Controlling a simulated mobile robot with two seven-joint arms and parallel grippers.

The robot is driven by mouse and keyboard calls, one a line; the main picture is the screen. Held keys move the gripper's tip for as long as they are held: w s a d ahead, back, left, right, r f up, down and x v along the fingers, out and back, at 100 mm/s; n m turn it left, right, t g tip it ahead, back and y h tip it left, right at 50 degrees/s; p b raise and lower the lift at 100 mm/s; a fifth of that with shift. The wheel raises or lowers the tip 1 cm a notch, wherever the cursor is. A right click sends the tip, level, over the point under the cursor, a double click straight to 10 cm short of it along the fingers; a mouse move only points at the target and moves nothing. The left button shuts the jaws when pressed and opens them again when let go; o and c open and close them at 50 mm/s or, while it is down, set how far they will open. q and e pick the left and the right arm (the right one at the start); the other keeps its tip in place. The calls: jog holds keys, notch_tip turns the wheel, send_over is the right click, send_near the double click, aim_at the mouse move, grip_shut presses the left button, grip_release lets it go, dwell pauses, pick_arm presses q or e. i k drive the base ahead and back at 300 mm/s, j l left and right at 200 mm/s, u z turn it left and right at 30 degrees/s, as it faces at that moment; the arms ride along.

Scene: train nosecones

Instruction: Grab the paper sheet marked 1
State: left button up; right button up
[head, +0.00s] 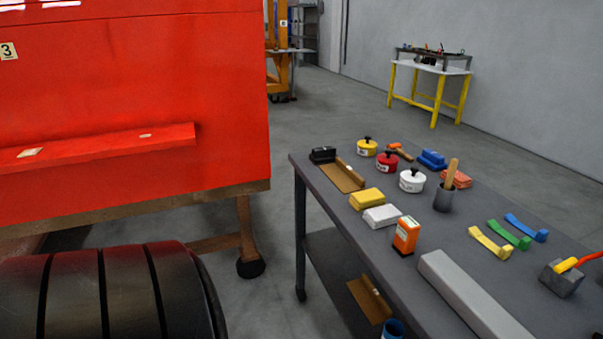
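A brown sheet (338,178) lies flat at the far left corner of the grey table, with a brown bar along its right side. A second brown sheet (366,301) lies on the table's lower shelf, also with a bar along it. I cannot read a number on either sheet. A small pale label marked 3 (9,51) is on the red nosecone (130,80). No sheet legibly marked 1 shows. Neither of my grippers is in view.
The grey table (385,255) holds lidded tins, blocks, coloured handles, a grey cup and a long grey bar (470,295). The nosecone rests on a wooden support (246,228). A dark ribbed shape fills the lower left. Floor is clear behind the table.

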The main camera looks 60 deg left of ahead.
aim_at(348, 181)
jog(key=k+l+u, duration=0.1)
jog(key=u, duration=1.4)
jog(key=i+j, duration=0.4)
jog(key=i+j+z, duration=0.1)
jog(key=i+j, duration=0.65)
jog(key=j, duration=0.25)
jog(key=z, duration=0.05)
